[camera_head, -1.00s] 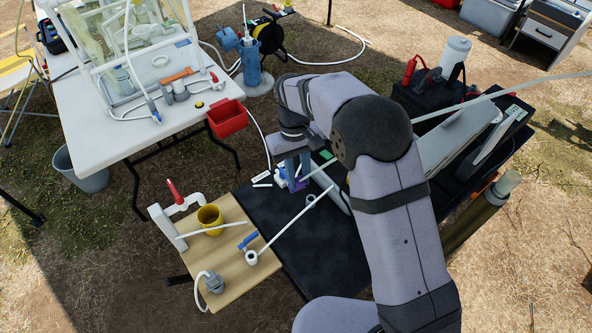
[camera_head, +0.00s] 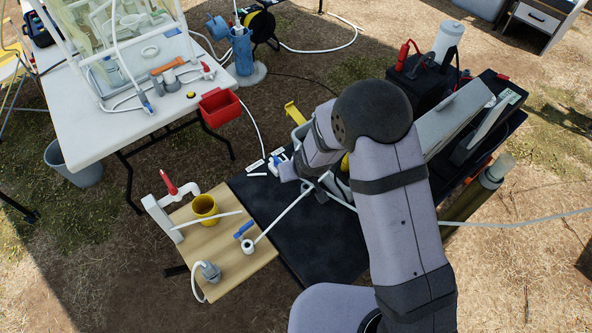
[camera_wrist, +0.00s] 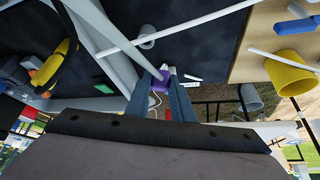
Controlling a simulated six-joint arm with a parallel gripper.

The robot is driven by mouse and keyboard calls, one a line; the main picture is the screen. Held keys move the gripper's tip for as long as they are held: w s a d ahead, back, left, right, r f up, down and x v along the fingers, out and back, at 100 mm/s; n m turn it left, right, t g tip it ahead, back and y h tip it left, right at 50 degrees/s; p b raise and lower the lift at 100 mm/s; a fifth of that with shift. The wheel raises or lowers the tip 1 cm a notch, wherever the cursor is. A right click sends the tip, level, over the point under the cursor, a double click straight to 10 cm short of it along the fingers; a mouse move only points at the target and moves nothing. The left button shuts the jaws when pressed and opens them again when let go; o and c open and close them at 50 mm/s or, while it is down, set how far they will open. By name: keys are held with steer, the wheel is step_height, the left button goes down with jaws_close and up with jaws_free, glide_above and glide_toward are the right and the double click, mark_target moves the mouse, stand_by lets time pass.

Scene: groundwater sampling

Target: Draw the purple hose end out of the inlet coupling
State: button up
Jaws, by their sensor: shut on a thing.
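My gripper (camera_wrist: 160,88) is shut on the purple hose end (camera_wrist: 160,80), which shows between the two fingertips in the wrist view. A white fitting (camera_head: 279,161) sits close by on the mat; a white part also shows just past the purple end in the wrist view (camera_wrist: 172,71). I cannot tell which part is the inlet coupling, or whether the purple end is still inside it.
A white tube (camera_head: 283,215) runs across the mat beside my gripper. A wooden board (camera_head: 225,262) with a yellow cup (camera_head: 204,207) lies left. A pale hose (camera_head: 520,218) trails right of my arm. The black case (camera_head: 480,140) stands right. The mat's front is clear.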

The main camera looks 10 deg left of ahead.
steer(key=shift+s+f+t+y, duration=0.15)
steer(key=shift+f+t+y, duration=0.2)
steer(key=shift+t, duration=0.25)
steer(key=shift+s+d+t, duration=0.1)
steer(key=shift+s+t, duration=0.15)
steer(key=shift+t, duration=0.25)
steer(key=s+a+f+n+y+b, duration=0.1)
steer(key=s+a+y+b, duration=0.1)
steer(key=s+a+f+n+t+y+b, duration=0.1)
steer(key=s+a+f+n+y+b, duration=0.1)
steer(key=shift+s+f, duration=0.15)
steer(key=shift+s+a+f+n+y+b, duration=0.15)
steer(key=shift+s+a+n+y+b, duration=0.35)
steer(key=shift+y, duration=0.15)
steer(key=shift+f+b, duration=2.55)
steer(key=shift+f, duration=0.7)
steer(key=shift+f, duration=0.15)
